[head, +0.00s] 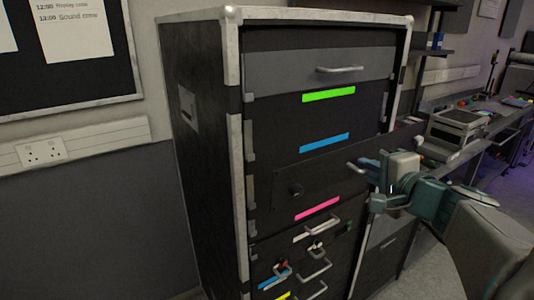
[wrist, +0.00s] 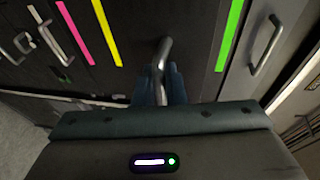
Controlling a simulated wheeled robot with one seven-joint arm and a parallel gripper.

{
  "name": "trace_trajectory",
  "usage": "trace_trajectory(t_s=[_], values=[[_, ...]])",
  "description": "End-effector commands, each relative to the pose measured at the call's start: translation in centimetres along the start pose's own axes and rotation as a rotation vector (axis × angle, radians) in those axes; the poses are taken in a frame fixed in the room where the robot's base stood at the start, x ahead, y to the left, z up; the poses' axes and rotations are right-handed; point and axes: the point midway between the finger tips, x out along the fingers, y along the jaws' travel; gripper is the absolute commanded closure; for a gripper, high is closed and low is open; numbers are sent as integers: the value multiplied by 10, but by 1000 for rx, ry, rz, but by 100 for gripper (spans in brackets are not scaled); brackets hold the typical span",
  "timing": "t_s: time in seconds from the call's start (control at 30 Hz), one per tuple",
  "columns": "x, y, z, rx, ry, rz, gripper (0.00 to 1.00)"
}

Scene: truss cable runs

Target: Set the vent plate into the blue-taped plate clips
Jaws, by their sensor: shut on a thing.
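My gripper (head: 366,184) is shut on a handle on the vent plate, a long dark plate (head: 338,168) with a round knob near its left end. The wrist view shows my fingers (wrist: 162,84) closed on the metal handle (wrist: 164,52). The plate is in front of the rack, between the blue tape (head: 325,142) and the pink tape (head: 317,208). Its right end sticks out past the rack's right edge, so it is not flush there. I cannot make out the blue-taped clips; in the wrist view the blue tape does not show.
Green tape (head: 328,94) is on the rack (head: 199,150) below a grey drawer (head: 290,75) with a handle. Several handles and small fittings stand out lower down, below the pink tape. A desk with equipment (head: 462,122) is at the right.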

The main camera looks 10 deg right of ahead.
Motion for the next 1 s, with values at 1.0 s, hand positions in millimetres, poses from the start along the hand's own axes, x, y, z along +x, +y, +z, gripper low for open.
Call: trace_trajectory(t_s=[1.0], values=[[-48,9,-12,-1,1,-2,100]])
